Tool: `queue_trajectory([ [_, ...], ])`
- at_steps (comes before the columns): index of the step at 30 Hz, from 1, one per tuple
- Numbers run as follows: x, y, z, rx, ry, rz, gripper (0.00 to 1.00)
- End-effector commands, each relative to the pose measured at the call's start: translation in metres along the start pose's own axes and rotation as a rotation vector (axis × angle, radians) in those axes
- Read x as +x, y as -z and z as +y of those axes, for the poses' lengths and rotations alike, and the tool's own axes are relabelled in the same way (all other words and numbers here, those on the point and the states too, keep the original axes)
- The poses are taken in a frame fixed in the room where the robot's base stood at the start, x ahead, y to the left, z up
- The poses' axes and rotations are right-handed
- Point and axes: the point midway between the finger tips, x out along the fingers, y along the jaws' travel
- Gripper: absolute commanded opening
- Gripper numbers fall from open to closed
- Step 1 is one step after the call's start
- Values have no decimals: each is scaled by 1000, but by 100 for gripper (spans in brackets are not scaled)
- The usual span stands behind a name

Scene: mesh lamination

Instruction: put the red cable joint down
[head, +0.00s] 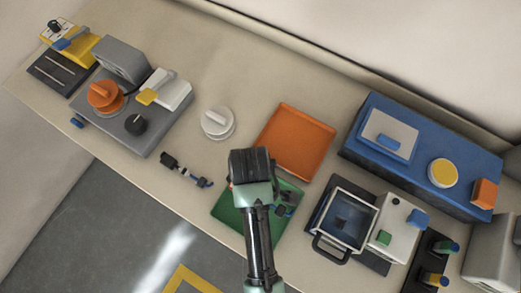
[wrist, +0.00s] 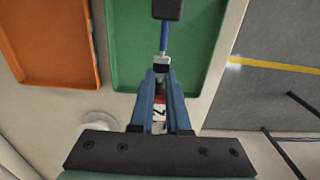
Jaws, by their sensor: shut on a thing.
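The red cable joint (wrist: 160,98) shows in the wrist view between the two blue fingers of my gripper (wrist: 161,76). My gripper is shut on it. A pale metal-like collar, a blue cable (wrist: 164,38) and a black end piece (wrist: 167,9) stretch out beyond the fingertips, over the green tray. In the head view my gripper is over the upper left part of the green tray (head: 228,213); my wrist and arm hide the fingers and most of the joint. I cannot tell how high the joint is above the tray.
Dark and blue parts (head: 284,207) show at the green tray's right side. A black and blue cable piece (head: 185,171) lies on the table to its left. An orange tray (head: 297,141), apparently empty, lies behind. A white round knob (head: 217,122) and a clear-lidded box (head: 345,217) stand nearby.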

Motion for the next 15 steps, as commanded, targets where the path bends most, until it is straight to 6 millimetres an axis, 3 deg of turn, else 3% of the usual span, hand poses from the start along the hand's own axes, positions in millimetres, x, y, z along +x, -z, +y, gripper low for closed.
queue_trajectory([
  [3,23,0,-1,0,3,-2,0],
  [15,72,0,0,3,2,-1,0],
])
